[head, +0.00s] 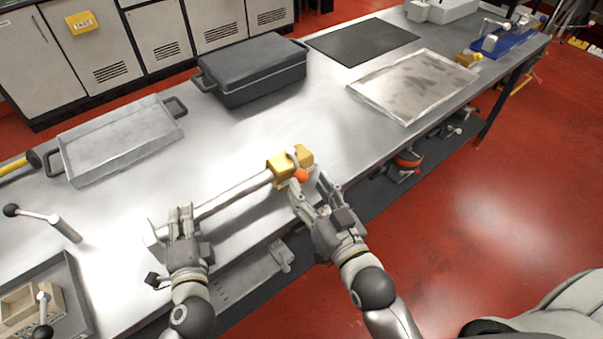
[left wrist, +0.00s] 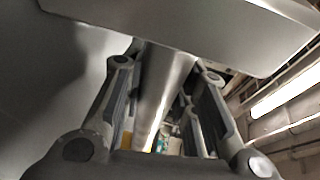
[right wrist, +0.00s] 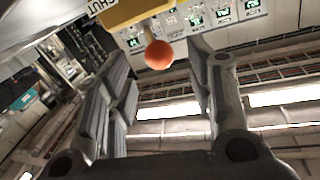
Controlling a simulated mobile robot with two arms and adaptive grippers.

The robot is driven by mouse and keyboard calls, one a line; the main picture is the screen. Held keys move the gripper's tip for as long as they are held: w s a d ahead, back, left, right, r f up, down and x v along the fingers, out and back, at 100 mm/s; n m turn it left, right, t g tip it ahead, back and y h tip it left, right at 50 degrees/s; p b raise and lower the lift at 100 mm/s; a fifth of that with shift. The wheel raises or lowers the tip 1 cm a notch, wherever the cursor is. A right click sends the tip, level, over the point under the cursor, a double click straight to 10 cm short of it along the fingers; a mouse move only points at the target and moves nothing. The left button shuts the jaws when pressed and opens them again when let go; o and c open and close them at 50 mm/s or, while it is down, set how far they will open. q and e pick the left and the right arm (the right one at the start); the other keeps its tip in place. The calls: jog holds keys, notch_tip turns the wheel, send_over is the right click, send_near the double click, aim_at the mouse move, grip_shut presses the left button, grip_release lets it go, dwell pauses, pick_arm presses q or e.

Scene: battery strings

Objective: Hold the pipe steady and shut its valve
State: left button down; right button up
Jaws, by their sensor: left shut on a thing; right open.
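A grey metal pipe (head: 235,192) runs slantwise above the bench, with a yellow valve block (head: 284,168) at its right end. My left gripper (head: 181,213) is shut on the pipe near its left end; the pipe also shows between its fingers in the left wrist view (left wrist: 165,90). The valve's short lever ends in an orange ball (head: 301,176). My right gripper (head: 309,186) is open, just in front of the ball. In the right wrist view the ball (right wrist: 158,54) hangs between the spread fingertips, with no contact visible, below the yellow block (right wrist: 135,12). A label beside it is partly cut off.
A dark lidded case (head: 255,72), a metal tray (head: 120,138) and a flat framed plate (head: 415,85) lie farther back on the bench (head: 225,130). A handled lever (head: 45,220) and a box (head: 30,305) are at the left. The bench around the pipe is clear.

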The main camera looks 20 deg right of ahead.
aim_at(305, 181)
jog(key=shift+w+a, duration=0.2)
jog(key=shift+w, duration=0.95)
jog(key=shift+w+a, duration=0.2)
jog(key=shift+w, duration=0.95)
grip_shut()
